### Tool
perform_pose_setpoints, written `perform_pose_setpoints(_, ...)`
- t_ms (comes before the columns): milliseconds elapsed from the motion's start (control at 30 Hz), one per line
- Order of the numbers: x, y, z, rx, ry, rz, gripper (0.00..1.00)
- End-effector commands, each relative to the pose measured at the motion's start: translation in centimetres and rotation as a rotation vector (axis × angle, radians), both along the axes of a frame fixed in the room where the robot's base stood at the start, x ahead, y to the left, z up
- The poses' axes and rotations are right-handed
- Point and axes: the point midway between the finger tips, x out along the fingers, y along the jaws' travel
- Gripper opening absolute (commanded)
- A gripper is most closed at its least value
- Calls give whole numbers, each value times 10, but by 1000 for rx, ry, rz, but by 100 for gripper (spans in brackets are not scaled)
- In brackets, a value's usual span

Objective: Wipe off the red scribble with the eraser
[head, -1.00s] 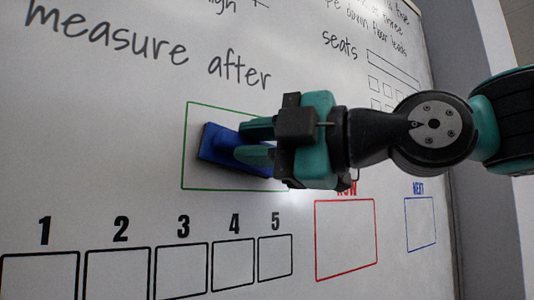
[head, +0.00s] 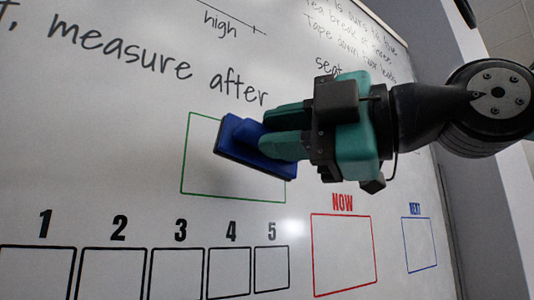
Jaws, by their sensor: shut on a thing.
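A blue eraser (head: 236,139) is in the head view, in front of the upper part of a green-outlined box on the whiteboard. My gripper (head: 285,133) has its teal fingers shut on the eraser, reaching in from the right. The eraser is tilted, and a soft shadow falls on the board below it, so it looks apart from the board. The fingers and gripper body hide the eraser's right part. I see no red scribble in this view; the part of the board behind the gripper is hidden.
The whiteboard (head: 90,165) carries black handwriting at the top. Numbered black boxes (head: 180,272) run along the bottom. A red box labelled NOW (head: 343,252) and a blue box labelled NEXT (head: 419,244) are at the lower right. The board's right edge meets a grey wall.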

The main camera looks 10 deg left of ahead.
Motion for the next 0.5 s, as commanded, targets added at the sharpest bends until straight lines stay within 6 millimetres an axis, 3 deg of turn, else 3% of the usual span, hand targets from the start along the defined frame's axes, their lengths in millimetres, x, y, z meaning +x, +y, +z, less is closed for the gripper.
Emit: perform_pose_setpoints(500, -8, -10, -1, 0, -3, -1, 0)
